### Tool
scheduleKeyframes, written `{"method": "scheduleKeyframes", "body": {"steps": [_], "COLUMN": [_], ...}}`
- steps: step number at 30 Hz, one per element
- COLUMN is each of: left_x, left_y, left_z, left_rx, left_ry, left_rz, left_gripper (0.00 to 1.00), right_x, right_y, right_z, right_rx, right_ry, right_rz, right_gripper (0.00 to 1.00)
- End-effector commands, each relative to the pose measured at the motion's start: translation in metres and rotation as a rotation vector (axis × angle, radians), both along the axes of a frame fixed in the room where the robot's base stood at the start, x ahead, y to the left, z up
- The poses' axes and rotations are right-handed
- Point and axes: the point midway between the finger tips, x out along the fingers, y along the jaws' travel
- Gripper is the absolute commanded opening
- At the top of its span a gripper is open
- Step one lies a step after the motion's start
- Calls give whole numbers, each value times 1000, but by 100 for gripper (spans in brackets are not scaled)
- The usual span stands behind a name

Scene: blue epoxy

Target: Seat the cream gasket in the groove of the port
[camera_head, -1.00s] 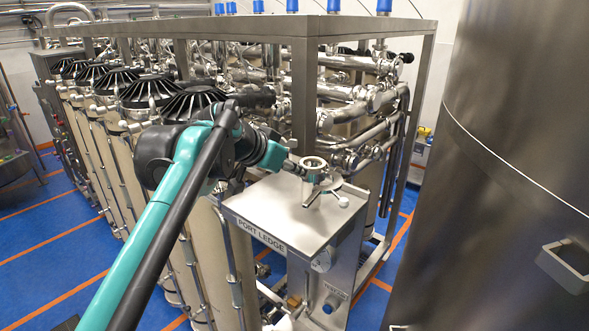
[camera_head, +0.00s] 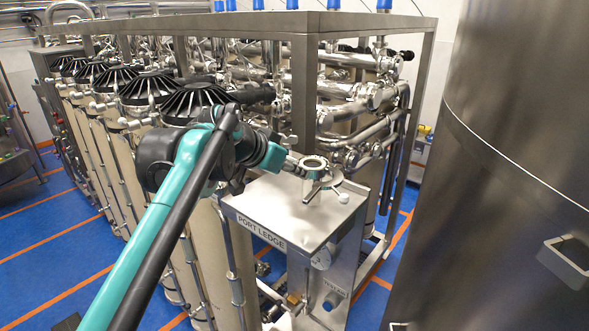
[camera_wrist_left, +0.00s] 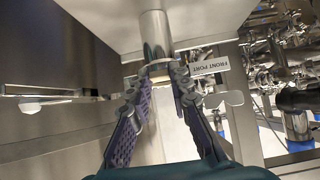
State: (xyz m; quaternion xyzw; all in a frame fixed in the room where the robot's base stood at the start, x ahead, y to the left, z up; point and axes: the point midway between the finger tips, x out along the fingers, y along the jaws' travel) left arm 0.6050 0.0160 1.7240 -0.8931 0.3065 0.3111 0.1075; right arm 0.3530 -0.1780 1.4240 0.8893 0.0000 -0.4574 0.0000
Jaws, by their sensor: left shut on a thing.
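The port (camera_head: 315,172) is a short upright metal pipe with a round rim, standing on top of the port ledge box. In the left wrist view the port (camera_wrist_left: 153,25) comes down from the top of the picture. My left gripper (camera_wrist_left: 160,72) is shut on a small pale band at the port's end, which looks like the cream gasket (camera_wrist_left: 161,66). The gasket is mostly hidden by the fingertips. I cannot tell whether it lies in the groove or just above it. My right gripper is not in view.
The steel port ledge (camera_head: 290,212) has bare flat room around the port. A "FRONT PORT" label (camera_wrist_left: 210,66) is beside the port. A frame of pipes (camera_head: 365,100) stands behind, and a large steel tank (camera_head: 490,180) fills the right side.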

Motion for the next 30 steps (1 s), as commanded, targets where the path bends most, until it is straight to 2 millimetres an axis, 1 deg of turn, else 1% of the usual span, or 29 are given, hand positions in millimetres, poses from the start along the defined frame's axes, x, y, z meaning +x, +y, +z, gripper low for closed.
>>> {"method": "scheduleKeyframes", "body": {"steps": [7, 8, 9, 10, 20, 25, 30], "left_x": [0, 0, 0, 0, 0, -6, -18], "left_y": [0, 0, 0, 0, 0, 6, 14], "left_z": [-6, -6, -5, -5, -4, 3, 15], "left_rx": [0, 0, 0, 0, 0, 0, 0], "left_ry": [0, 0, 0, 0, 0, 0, 1], "left_rz": [0, 0, 0, 0, 0, 1, 1], "left_gripper": [0, 24, 35, 43, 43, 43, 43], "right_x": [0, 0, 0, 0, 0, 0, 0], "right_y": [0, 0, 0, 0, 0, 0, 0], "right_z": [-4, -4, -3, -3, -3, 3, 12], "right_rx": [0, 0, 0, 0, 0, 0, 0], "right_ry": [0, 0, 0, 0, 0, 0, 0], "right_rz": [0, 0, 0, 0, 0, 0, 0], "right_gripper": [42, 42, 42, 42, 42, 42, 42]}}
